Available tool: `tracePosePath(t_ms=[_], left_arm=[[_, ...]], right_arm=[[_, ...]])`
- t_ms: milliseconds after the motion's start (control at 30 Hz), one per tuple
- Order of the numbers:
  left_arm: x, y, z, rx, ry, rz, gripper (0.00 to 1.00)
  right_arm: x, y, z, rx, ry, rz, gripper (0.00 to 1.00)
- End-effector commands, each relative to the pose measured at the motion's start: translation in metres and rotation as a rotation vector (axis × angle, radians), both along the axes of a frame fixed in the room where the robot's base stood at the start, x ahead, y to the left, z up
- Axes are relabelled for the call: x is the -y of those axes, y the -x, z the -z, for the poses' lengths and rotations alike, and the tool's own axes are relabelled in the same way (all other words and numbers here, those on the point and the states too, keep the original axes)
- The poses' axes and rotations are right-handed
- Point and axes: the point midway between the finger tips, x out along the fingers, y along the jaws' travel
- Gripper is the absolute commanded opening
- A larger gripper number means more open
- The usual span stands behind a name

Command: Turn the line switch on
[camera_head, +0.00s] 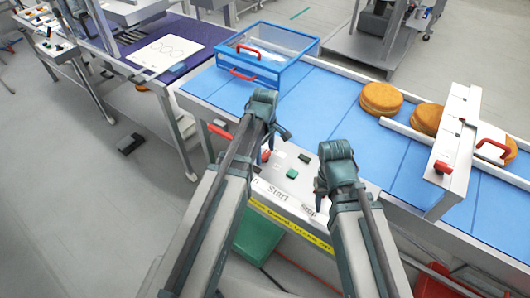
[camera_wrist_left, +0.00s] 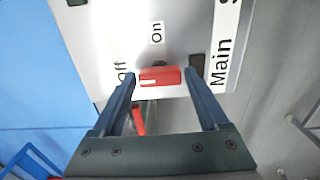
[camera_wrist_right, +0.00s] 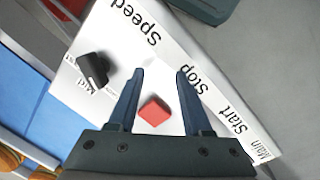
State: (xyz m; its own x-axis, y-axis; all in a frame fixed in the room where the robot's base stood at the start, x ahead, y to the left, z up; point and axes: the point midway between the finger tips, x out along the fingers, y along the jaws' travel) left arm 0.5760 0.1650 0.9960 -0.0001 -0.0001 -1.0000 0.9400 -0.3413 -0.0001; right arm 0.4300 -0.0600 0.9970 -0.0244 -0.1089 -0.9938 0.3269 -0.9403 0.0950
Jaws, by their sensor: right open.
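The red main switch (camera_wrist_left: 160,77) sits on the white control panel (camera_head: 256,187), beside "Off" and "On" labels. Its white mark is at the end towards "Off". In the left wrist view, the open fingers of my left gripper (camera_wrist_left: 160,84) stand on either side of it, close to its ends. In the head view my left gripper (camera_head: 270,134) is over the panel's left part, partly hiding the red switch (camera_head: 265,156). My right gripper (camera_head: 320,185) is open over the right part; in its wrist view, a red square button (camera_wrist_right: 154,112) shows between its fingers.
A green button (camera_head: 292,173) lies between the grippers, near the "Start" label. A black knob (camera_wrist_right: 92,70) is by "Speed". Behind the panel runs a blue conveyor (camera_head: 335,110) with round cakes (camera_head: 381,98), a blue-framed guard (camera_head: 265,75) and a white gate (camera_head: 455,150).

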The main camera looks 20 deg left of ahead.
Motion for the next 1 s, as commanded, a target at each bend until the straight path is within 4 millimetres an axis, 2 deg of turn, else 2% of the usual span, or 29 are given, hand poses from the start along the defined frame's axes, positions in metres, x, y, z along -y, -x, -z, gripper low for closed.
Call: tracePosePath(t_ms=[33,300,367,667,1000], left_arm=[[0.0000,0.0000,0.0000,0.000,0.000,0.000,0.66],[0.0000,-0.0001,0.0001,0.000,0.000,0.000,0.18],[0.0000,-0.0001,0.0001,0.000,0.000,0.000,0.09],[0.0000,0.0000,0.0001,0.000,0.000,0.054,0.09],[0.0000,0.0000,0.0001,0.000,0.000,0.315,0.09]], right_arm=[[0.0000,0.0000,0.0000,0.000,0.000,0.000,0.50],[0.0000,0.0000,0.0001,0.000,0.000,0.000,0.50],[0.0000,0.0000,0.0001,0.000,0.000,0.000,0.50],[0.0000,0.0000,0.0001,0.000,0.000,0.000,0.50],[0.0000,0.0000,0.0001,0.000,0.000,0.000,0.50]])
